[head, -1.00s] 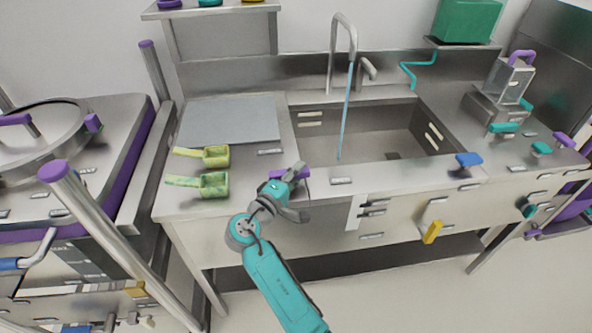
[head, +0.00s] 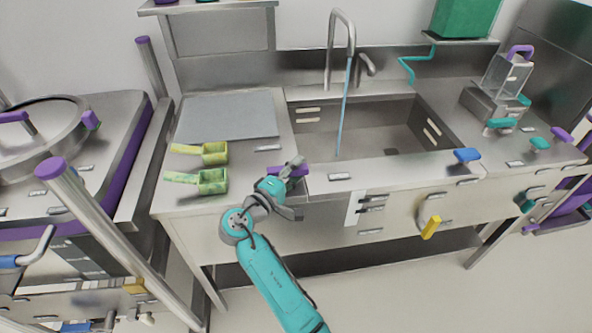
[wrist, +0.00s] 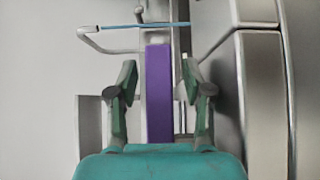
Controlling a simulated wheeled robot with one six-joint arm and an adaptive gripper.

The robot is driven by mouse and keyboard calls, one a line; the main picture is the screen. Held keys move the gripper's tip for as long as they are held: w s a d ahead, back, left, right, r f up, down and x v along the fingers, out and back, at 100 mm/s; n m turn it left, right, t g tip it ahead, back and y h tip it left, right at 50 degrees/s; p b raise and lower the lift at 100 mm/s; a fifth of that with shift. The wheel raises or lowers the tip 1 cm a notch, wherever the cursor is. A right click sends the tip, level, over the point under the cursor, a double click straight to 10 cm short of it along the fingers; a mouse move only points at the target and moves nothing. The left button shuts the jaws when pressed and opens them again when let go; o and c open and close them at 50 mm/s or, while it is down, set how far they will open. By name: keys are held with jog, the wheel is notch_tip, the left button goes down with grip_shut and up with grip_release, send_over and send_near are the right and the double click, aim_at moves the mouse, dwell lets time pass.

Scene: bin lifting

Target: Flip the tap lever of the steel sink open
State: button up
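The steel sink (head: 309,134) is set in the counter, with a tall curved tap (head: 331,50) behind it. A thin blue stream (head: 344,110) runs from the tap's spout down into the basin. A short steel piece (head: 367,64), which looks like the tap lever, stands just right of the tap's neck, tilted. My gripper (head: 295,183) is at the counter's front edge, left of the sink and well short of the tap. In the wrist view my gripper (wrist: 159,85) is open, with a purple bar (wrist: 159,95) seen between its fingers; contact cannot be told.
Two green scoops (head: 213,181) and a grey board (head: 228,117) lie left of the sink. A blue handle (head: 467,155) and a steel machine (head: 497,90) are to the right. A purple-capped post (head: 85,215) rises at the left. The basin is empty.

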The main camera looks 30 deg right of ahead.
jog(key=v, duration=1.2)
dwell(0.4)
